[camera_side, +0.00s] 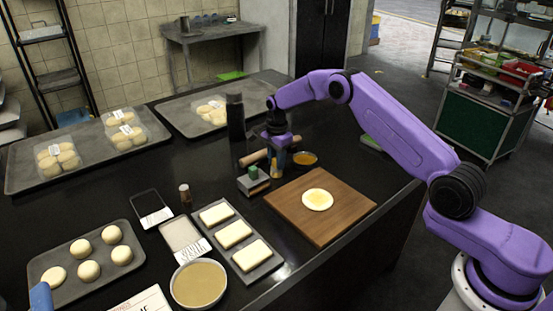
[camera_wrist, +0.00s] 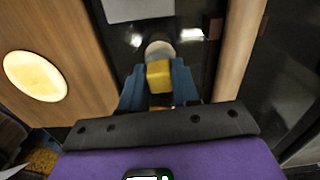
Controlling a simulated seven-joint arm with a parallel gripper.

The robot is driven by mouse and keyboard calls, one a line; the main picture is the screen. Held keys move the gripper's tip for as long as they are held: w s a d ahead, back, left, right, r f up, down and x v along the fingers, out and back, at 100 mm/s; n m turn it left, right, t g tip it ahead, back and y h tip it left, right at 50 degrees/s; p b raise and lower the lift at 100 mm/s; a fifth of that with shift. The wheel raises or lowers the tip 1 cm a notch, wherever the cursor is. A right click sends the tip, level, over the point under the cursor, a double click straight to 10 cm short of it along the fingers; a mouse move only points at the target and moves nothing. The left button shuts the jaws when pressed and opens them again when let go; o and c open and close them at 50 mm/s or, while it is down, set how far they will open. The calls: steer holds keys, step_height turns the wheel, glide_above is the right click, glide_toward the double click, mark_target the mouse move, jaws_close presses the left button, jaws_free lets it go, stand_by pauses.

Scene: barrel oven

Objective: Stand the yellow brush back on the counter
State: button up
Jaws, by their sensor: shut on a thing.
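In the side view my gripper (camera_side: 278,158) points down over the black counter (camera_side: 345,150), behind the wooden board. It is shut on the yellow brush (camera_side: 274,169), which shows as a small yellow piece below the fingers. In the wrist view the blue fingers of my gripper (camera_wrist: 158,88) close on both sides of the yellow brush (camera_wrist: 159,74), with a pale round end beyond it. The brush looks roughly upright. I cannot tell whether its lower end touches the counter.
The wooden board (camera_side: 285,205) with a glazed dough round (camera_side: 318,200) lies in front of my gripper. A small amber bowl (camera_side: 304,159) stands to the right. A rolling pin (camera_side: 253,158), a tall dark bottle (camera_side: 235,118) and a grey-green block (camera_side: 253,181) are close on the left.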

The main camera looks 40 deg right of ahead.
steer(key=shift+f, duration=0.1)
steer(key=o, duration=1)
steer(key=shift+o, duration=0.2)
step_height(320, 180, up, 17)
steer(key=s+a+r+n, duration=0.4)
steer(key=s+a+n, duration=0.3)
steer(key=a, duration=0.2)
steer(key=s+a+r+n, duration=0.1)
steer(key=s+a+n, duration=0.1)
steer(key=s+n, duration=0.3)
steer(key=s+a+n, duration=0.2)
steer(key=s+a, duration=0.1)
steer(key=s, duration=0.5)
steer(key=s+d+f+n, duration=0.1)
steer(key=s+d+n, duration=0.2)
steer(key=s, duration=0.6)
steer(key=s+d+f+n, duration=0.1)
steer(key=s+d+n, duration=0.1)
steer(key=s+n, duration=0.5)
steer(key=s+d+f+n, duration=0.2)
steer(key=s+n, duration=0.3)
steer(key=s, duration=0.7)
steer(key=shift+s+d+n, duration=0.3)
steer(key=shift+d+n, duration=0.1)
steer(key=shift+d, duration=0.4)
